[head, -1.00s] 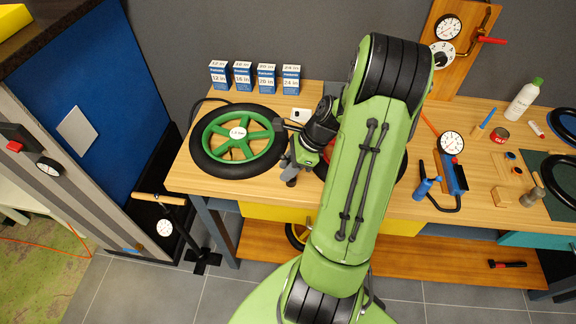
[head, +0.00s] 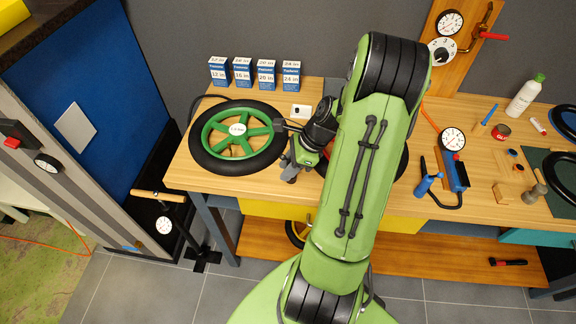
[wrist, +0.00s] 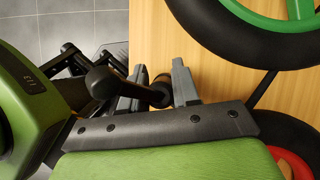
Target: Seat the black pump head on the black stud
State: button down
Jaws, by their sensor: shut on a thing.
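My gripper (wrist: 157,85) shows in the wrist view with its two grey fingers on either side of a black piece. It is shut on this piece, which I take to be the black pump head (wrist: 159,93). A thick black rounded part extends left from it past one finger. In the head view my gripper (head: 291,163) is over the bench's front edge, just right of the green-spoked wheel, and my arm partly hides it. I cannot clearly make out the black stud. A small white plate with a dark spot (head: 301,112) lies behind the gripper.
The green-spoked wheel (head: 237,161) lies flat on the wooden bench (head: 408,207). A red-centred wheel (wrist: 292,164) lies beside it, mostly hidden by my arm. Several blue-white boxes (head: 265,74) stand at the back. A blue pump with a gauge (head: 452,170) is further right.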

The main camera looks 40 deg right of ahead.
jog(key=c, duration=0.8)
grip_release()
jog(key=shift+o, duration=0.2)
jog(key=p+v, duration=0.4)
jog(key=v, duration=1.2)
jog(key=shift+a+f, duration=0.1)
jog(key=w+a+r+n+g+h, duration=0.1)
jog(key=w+a+r+n+h, duration=0.1)
jog(key=a+r+n, duration=0.35)
jog(key=w+a+r+n+h, duration=0.1)
jog(key=a+r+n, duration=0.1)
jog(key=a+n, duration=0.55)
jog(key=s+a+r+n+t+h, duration=0.1)
jog(key=s+a+r+n+t, duration=0.1)
jog(key=s+a+n, duration=0.7)
jog(key=a+r+n, duration=0.1)
jog(key=a+n, duration=0.2)
jog(key=n, duration=0.1)
jog(key=shift+s+a+t, duration=0.2)
jog(key=shift+a+t, duration=0.2)
